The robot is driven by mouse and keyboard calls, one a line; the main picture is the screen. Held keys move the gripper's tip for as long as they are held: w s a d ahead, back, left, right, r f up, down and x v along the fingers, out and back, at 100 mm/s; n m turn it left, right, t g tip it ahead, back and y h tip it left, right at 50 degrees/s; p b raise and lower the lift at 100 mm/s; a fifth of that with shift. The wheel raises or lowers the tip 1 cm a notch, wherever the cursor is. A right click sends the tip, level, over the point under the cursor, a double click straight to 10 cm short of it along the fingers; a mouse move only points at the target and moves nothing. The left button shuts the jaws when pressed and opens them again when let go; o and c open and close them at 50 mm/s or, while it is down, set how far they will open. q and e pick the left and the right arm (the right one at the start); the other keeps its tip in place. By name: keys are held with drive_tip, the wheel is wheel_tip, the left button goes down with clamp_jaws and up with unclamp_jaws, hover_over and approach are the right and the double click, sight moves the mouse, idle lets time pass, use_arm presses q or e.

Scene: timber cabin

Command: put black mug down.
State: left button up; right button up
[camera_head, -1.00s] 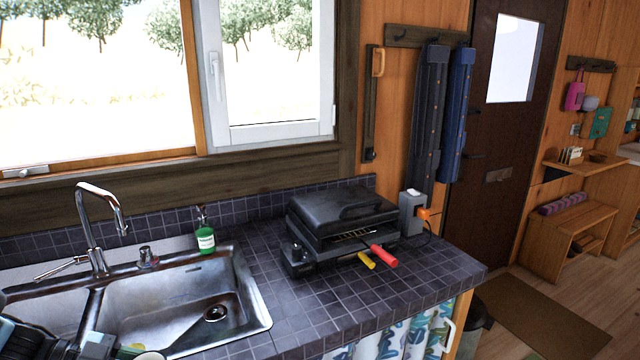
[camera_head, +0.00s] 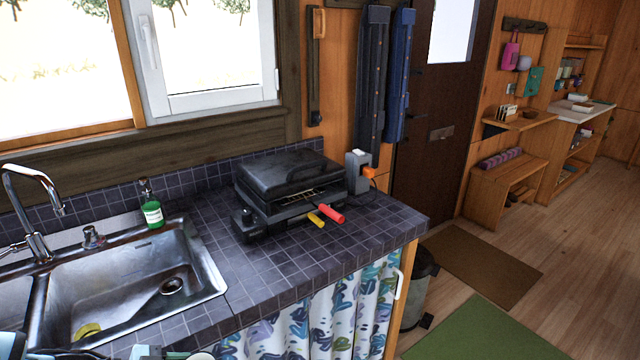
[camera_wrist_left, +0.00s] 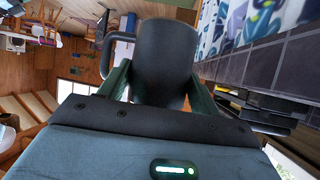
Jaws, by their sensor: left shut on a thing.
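The black mug (camera_wrist_left: 163,62) is between the fingers of my left gripper (camera_wrist_left: 160,88) in the left wrist view, with its handle to the left in that picture. My left gripper is shut on it. In the wrist view the tiled counter edge and the patterned curtain lie to the right of the mug, apart from it. In the head view only parts of my arm show at the bottom left edge, and I cannot make out the mug clearly there. My right gripper is not in view.
A black grill (camera_head: 290,184) stands on the tiled counter (camera_head: 262,262), with red and yellow handles in front. The sink (camera_head: 205,268) is on the left, with a green soap bottle (camera_head: 152,212) behind it. Counter tiles in front of the grill are clear. A bin (camera_head: 420,278) stands beyond the counter.

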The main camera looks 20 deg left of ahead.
use_arm(q)
drive_tip(key=shift+w+d+f, duration=0.1)
drive_tip(key=shift+w+d, duration=0.3)
drive_tip(key=shift+d, duration=0.2)
drive_tip(key=shift+w+d+f, duration=0.1)
drive_tip(key=shift+w+d, duration=0.25)
drive_tip(key=shift+d, duration=0.2)
drive_tip(key=w+d+r+n+t+y, duration=0.2)
drive_tip(key=w+d+r+n, duration=0.1)
drive_tip(key=w+d, duration=0.45)
drive_tip(key=w+d+r+n+t+y, duration=0.2)
drive_tip(key=w+r+n+y, duration=0.2)
drive_tip(key=r, duration=0.5)
drive_tip(key=shift+w+r+n+y, duration=0.15)
drive_tip(key=shift+w+n+y, duration=0.1)
drive_tip(key=shift+n+y, duration=1.25)
